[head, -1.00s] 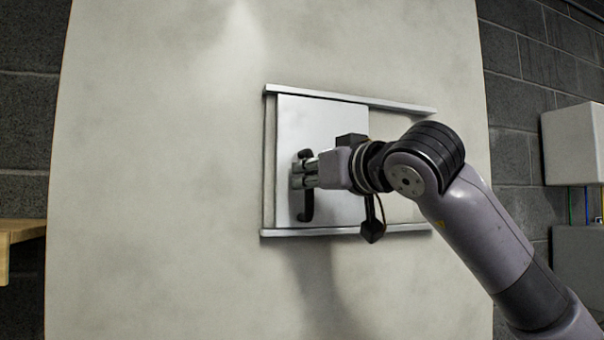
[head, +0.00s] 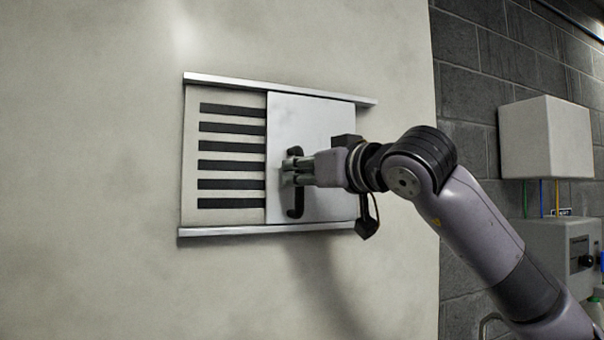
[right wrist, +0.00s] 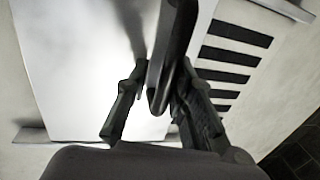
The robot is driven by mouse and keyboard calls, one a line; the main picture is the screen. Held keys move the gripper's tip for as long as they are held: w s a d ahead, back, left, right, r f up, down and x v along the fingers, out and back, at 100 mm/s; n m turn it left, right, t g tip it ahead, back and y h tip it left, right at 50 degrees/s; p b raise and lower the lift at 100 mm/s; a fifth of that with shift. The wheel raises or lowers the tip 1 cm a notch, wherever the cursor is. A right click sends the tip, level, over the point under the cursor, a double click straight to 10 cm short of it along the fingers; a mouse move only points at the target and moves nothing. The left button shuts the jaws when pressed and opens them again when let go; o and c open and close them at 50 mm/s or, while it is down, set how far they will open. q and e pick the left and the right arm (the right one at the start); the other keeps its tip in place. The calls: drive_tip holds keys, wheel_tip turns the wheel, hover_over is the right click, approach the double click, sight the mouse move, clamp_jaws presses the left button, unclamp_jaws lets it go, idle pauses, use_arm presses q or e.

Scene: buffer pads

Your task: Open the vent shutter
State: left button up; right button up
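The vent shutter (head: 325,115) is a pale flat panel between two horizontal rails. It stands at the right end of the rails, and the dark slots of the vent (head: 231,157) are uncovered to its left. A black upright handle (head: 296,205) is on the shutter's left part. My right gripper (head: 290,171) is at the middle of the handle, with its fingers around it. My left gripper is out of view.
The rails (head: 255,230) are fixed to a pale wall panel (head: 90,170). At the right are a brick wall, a white box (head: 546,138) with coloured cables, and a grey unit (head: 555,250) with a dark knob. The space left of the vent is clear.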

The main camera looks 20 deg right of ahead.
drive_tip(key=shift+o, duration=1)
drive_tip(key=shift+d, duration=0.15)
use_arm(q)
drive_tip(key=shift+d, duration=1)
use_arm(e)
drive_tip(key=v, duration=1.2)
